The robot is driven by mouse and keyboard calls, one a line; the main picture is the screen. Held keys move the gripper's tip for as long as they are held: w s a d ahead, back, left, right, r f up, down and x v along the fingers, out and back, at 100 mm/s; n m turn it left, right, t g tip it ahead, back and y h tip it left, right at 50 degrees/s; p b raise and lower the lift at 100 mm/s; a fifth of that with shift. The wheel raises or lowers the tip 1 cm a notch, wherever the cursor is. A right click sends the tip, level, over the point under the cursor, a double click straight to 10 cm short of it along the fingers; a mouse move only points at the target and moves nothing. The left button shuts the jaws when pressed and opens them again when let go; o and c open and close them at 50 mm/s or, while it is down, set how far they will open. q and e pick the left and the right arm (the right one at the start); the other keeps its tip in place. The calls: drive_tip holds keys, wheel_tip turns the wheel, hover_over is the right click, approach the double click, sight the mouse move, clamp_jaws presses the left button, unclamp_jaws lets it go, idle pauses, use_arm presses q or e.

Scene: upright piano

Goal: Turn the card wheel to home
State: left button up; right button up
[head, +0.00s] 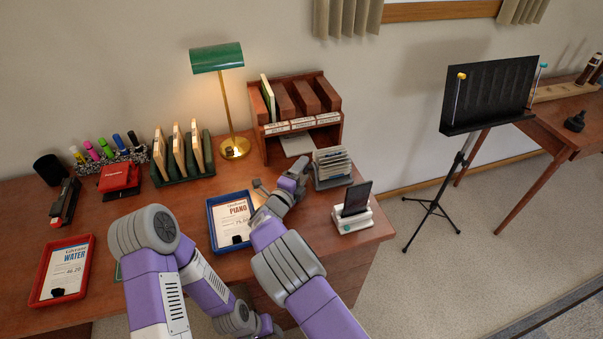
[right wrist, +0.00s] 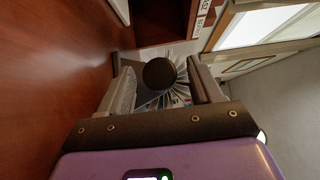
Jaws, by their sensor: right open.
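My right gripper (head: 301,170) is at the wheel's left side. In the right wrist view my open right gripper (right wrist: 160,78) has a finger on each side of a round dark knob (right wrist: 160,72), with the fanned cards (right wrist: 178,98) behind it. I cannot tell whether the fingers touch the knob. The cards' lettering is too small to read. My left arm is folded at the front, and its gripper does not show.
A phone on a white dock (head: 352,211) stands close in front of the wheel, near the desk's right edge. A blue tray (head: 213,232) with a piano paper lies to the left. The wooden organizer (head: 266,150) and a green lamp (head: 216,58) stand behind.

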drive_tip(key=c, duration=1)
drive_tip(key=shift+r+n+g+p, duration=0.25)
drive_tip(key=shift+n+g+p, duration=0.05)
drive_tip(key=shift+p, duration=0.4)
drive_tip(key=n+g+p, duration=0.1)
drive_tip(key=p, duration=0.1)
drive_tip(key=n+g+p, duration=0.1)
drive_tip(key=p, duration=0.1)
drive_tip(key=g+y+p, duration=0.1)
drive_tip(key=p, duration=0.2)
drive_tip(key=shift+r+n, duration=0.25)
drive_tip(key=shift+n, duration=0.15)
drive_tip(key=shift+w+f+n+g+p, duration=0.1)
drive_tip(key=shift+n+g+p, duration=0.3)
drive_tip(key=shift+g+p, duration=0.45)
drive_tip(key=o, duration=1)
